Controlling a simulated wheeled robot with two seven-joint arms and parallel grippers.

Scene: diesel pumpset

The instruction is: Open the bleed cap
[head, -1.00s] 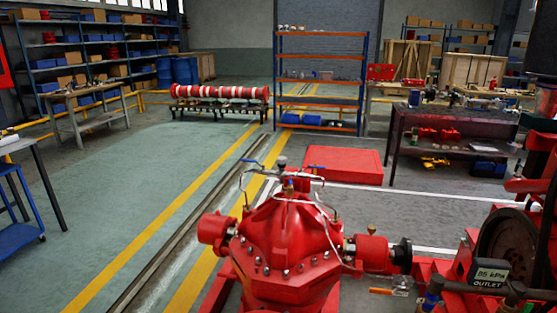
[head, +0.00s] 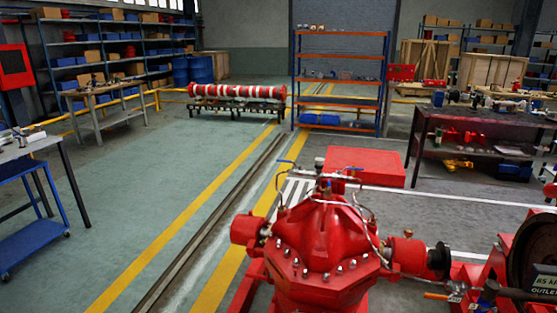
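The red pump casing (head: 318,248) stands at the bottom centre of the head view, with a ring of bolts on its sloped front. A small grey fitting (head: 319,164) rises from its top, with thin pipes running off to both sides. A blue lever (head: 286,161) sits left of the fitting and another blue lever (head: 353,168) right of it. The fittings are small here, and I cannot tell which one is the bleed cap or whether it is open.
A low red block (head: 365,166) lies behind the pump. A blue cart (head: 30,225) stands at left. The green floor (head: 150,180) between cart and pump is clear.

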